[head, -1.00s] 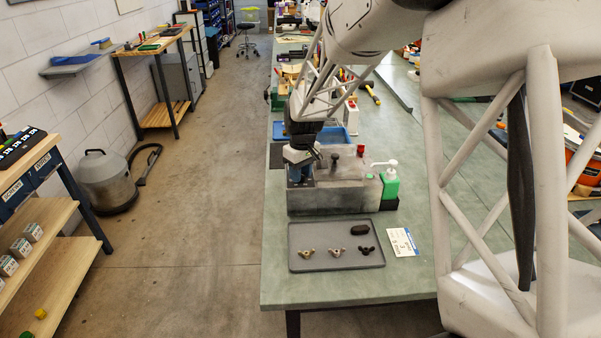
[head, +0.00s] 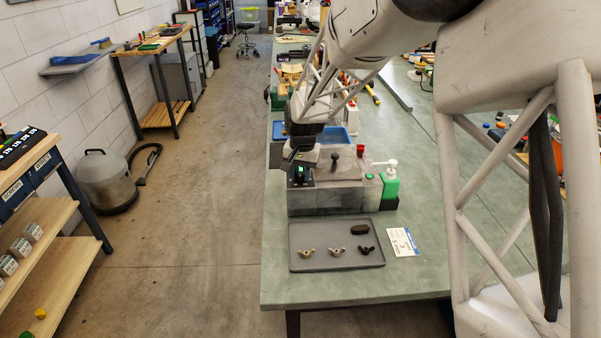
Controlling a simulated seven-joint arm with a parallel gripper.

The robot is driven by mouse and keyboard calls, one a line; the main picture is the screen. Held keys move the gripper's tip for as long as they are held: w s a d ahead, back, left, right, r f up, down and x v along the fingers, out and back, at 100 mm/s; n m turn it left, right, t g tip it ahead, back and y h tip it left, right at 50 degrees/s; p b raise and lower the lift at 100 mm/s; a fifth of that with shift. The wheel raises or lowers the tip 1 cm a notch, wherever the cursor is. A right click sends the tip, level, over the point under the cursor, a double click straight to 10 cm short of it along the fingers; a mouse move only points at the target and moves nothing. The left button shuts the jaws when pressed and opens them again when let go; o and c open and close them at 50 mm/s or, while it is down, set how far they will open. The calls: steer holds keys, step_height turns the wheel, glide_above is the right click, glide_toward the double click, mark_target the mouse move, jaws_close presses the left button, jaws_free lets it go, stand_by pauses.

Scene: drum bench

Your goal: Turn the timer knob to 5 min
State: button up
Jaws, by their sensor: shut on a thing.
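A grey box-shaped machine (head: 337,197) stands on the green bench, with a dark control panel (head: 300,178) at its left end. A small green light shows on the panel. My gripper (head: 302,158) is at the top of this panel, pointing down. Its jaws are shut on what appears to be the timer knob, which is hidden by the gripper. The knob's pointer and scale are too small or covered to read. A white card (head: 403,242) with a blue edge lies on the bench; its writing seems to include "5 min".
A grey tray (head: 310,263) in front of the machine holds several small knob-like parts and a dark oval piece. The bench front is clear.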

mark_target(302, 175)
steer(key=m, duration=0.4)
steer(key=shift+m, duration=0.4)
steer(key=o, duration=0.9)
steer(key=shift+o, duration=0.2)
steer(key=shift+r, duration=0.1)
steer(key=shift+s+d+r, duration=0.1)
steer(key=shift+d+r, duration=0.05)
steer(key=shift+r, duration=3.7)
steer(key=shift+s, duration=0.1)
